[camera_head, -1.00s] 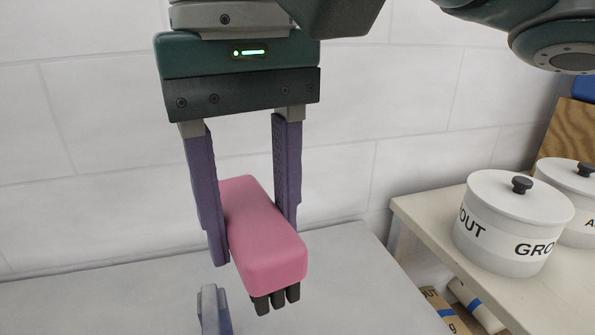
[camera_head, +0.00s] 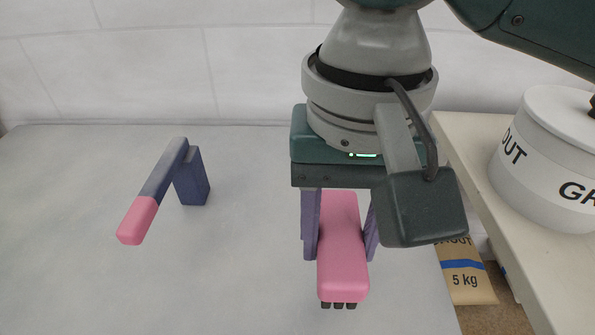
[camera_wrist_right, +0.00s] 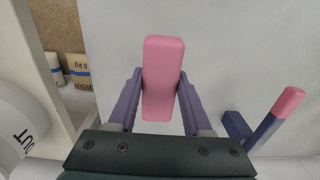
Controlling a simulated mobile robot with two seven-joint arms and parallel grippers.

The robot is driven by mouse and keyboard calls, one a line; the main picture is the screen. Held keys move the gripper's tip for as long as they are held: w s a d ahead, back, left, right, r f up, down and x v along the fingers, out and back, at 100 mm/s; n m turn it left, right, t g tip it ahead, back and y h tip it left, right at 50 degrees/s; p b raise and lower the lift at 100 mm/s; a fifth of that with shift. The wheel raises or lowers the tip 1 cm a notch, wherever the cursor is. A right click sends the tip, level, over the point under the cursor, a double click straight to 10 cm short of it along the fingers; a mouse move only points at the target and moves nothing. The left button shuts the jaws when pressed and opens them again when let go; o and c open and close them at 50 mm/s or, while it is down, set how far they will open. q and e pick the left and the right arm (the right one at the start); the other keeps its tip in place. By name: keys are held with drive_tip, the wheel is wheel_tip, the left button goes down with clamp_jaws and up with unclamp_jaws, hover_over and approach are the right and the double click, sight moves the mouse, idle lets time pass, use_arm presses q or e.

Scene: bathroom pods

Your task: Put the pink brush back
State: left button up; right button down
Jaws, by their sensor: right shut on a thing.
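My right gripper (camera_head: 340,232) is shut on the pink brush (camera_head: 343,245), a pink block with short dark bristles at its near end. The brush lies between the two purple fingers, above the pale surface; the gap below is hard to judge. In the right wrist view the brush (camera_wrist_right: 163,75) sits between the fingertips (camera_wrist_right: 160,92), its bristles hidden. To the left in the head view, a slanted grey-blue bar with a pink end (camera_head: 137,221) leans against a dark blue block (camera_head: 192,178); both stand apart from the brush. My left gripper is not in view.
The pale surface (camera_head: 80,270) is mostly clear around the bar and block. On the right, a cream shelf (camera_head: 478,150) carries a white grout pot (camera_head: 553,160). A brown grout bag (camera_head: 467,275) stands below the shelf. A white tiled wall (camera_head: 150,65) closes the back.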

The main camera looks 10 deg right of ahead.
sight(336, 261)
wheel_tip(336, 261, down, 4)
drive_tip(key=shift+b, duration=0.3)
wheel_tip(336, 261, down, 4)
drive_tip(key=shift+r+b, duration=0.15)
drive_tip(key=shift+b, duration=0.5)
drive_tip(key=shift+f, duration=0.25)
drive_tip(key=shift+c, duration=1.7)
unclamp_jaws()
drive_tip(key=shift+f, duration=0.1)
